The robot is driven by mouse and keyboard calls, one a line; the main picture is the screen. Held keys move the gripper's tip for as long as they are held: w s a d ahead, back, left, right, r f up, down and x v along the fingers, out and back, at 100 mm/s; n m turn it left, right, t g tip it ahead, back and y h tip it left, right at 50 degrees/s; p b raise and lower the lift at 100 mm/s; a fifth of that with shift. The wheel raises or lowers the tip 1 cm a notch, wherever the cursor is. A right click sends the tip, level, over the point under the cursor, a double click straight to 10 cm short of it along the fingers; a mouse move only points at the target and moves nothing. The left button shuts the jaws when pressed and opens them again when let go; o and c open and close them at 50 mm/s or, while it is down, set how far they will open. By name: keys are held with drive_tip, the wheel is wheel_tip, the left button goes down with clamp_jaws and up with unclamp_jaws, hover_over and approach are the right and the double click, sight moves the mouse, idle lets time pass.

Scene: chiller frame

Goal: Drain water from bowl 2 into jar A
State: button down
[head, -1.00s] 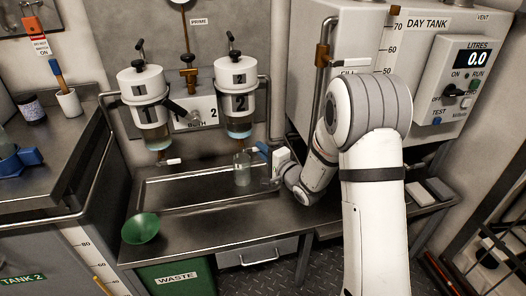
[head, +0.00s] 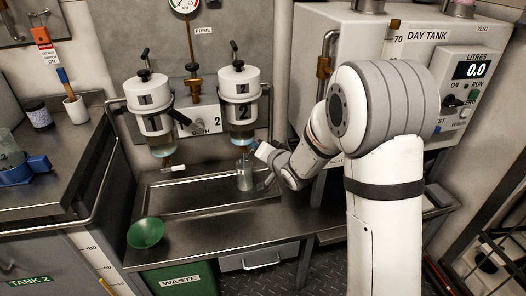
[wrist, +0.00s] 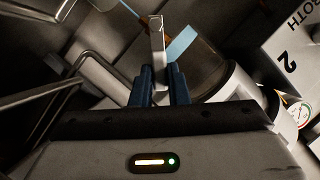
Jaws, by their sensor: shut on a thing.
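Bowl 2 (head: 241,130) is the clear bowl under the right filter housing marked 2, with amber liquid showing. A clear jar (head: 245,178) stands upright on the tray below it; I take it for jar A, but its letter is not readable. My gripper (head: 256,147) is just under bowl 2, close above and right of the jar. In the wrist view, the blue fingers (wrist: 159,82) are shut on a slim white lever (wrist: 157,42) by the drain. A pale blue strip (wrist: 181,44) lies beside the lever; I cannot tell what it is. The jar's liquid level is unclear.
Bowl 1 (head: 158,133) hangs to the left with its own white drain lever (head: 173,168). The shallow tray (head: 165,208) is clear left of the jar.

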drive_tip(key=n+b, duration=0.1)
drive_tip(key=a+n+h+b, duration=0.2)
drive_tip(key=shift+s+r, duration=0.3)
drive_tip(key=shift+r, duration=0.1)
drive_tip(key=shift+s+a+r+n+h+b, duration=0.2)
drive_tip(key=shift+a+n+h+b, duration=0.2)
drive_tip(key=shift+n+b, duration=0.15)
drive_tip(key=shift+a+r+n+h+p, duration=0.2)
drive_tip(key=shift+a+n+h+p, duration=0.15)
drive_tip(key=shift+n, duration=0.3)
drive_tip(key=shift+s+a+n+h+p, duration=0.1)
drive_tip(key=shift+a+n+h+p, duration=0.15)
drive_tip(key=shift+n+h+p, duration=0.2)
drive_tip(key=shift+a+t, duration=0.15)
drive_tip(key=shift+t, duration=0.15)
drive_tip(key=c, duration=1.4)
unclamp_jaws()
drive_tip(key=shift+s, duration=0.1)
